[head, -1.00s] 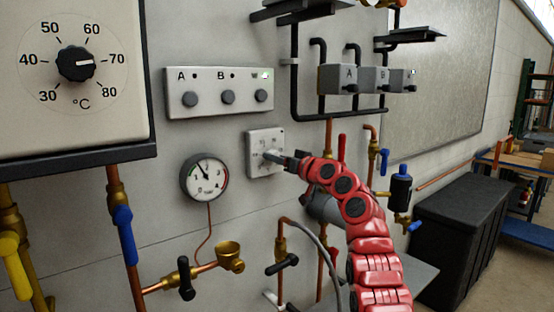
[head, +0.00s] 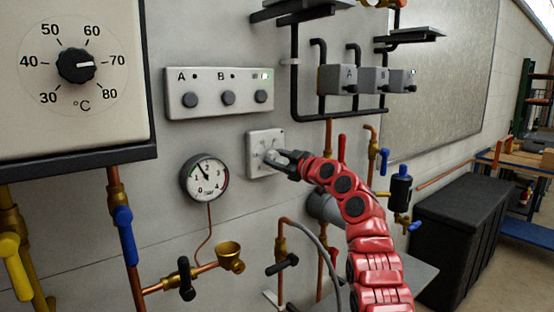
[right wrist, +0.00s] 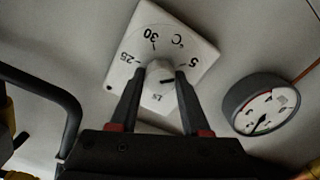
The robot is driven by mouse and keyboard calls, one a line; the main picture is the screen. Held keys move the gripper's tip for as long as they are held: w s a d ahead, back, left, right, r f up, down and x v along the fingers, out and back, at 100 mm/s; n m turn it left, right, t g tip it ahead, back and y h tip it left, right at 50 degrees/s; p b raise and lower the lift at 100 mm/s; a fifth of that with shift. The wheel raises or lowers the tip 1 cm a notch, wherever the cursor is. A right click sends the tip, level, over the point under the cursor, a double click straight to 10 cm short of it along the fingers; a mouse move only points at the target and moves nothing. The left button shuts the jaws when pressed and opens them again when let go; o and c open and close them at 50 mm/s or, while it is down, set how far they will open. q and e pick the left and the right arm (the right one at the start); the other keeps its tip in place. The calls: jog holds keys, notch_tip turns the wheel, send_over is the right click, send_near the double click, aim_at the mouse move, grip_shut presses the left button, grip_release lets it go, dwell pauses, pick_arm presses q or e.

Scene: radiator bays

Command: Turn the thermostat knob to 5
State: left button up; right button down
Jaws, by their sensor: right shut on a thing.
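The thermostat is a small white square plate (head: 256,143) on the wall, right of the pressure gauge. Its knob (right wrist: 158,76) is white and round with a dark mark pointing right in the right wrist view. There the dial numbers 30, 25, 5 and 15 stand upside down around the knob, and the 5 lies to the upper right of it. My right gripper (head: 277,156) is at the plate, its fingers shut on the knob, one on each side. In the head view the gripper hides part of the dial. My left gripper is not in view.
A pressure gauge (head: 204,178) hangs close to the plate and also shows in the right wrist view (right wrist: 262,106). A button panel (head: 219,91) is above. A larger °C dial (head: 76,66) is at left. Pipes and valves surround the arm, and a black box (head: 465,222) stands at right.

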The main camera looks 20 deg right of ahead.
jog(key=shift+f, duration=0.15)
dwell(0.3)
jog(key=shift+c, duration=1.8)
grip_release()
jog(key=shift+s+d, duration=0.2)
jog(key=shift+s, duration=0.3)
jog(key=b+v, duration=0.2)
jog(key=v, duration=1.4)
jog(key=shift+s, duration=0.2)
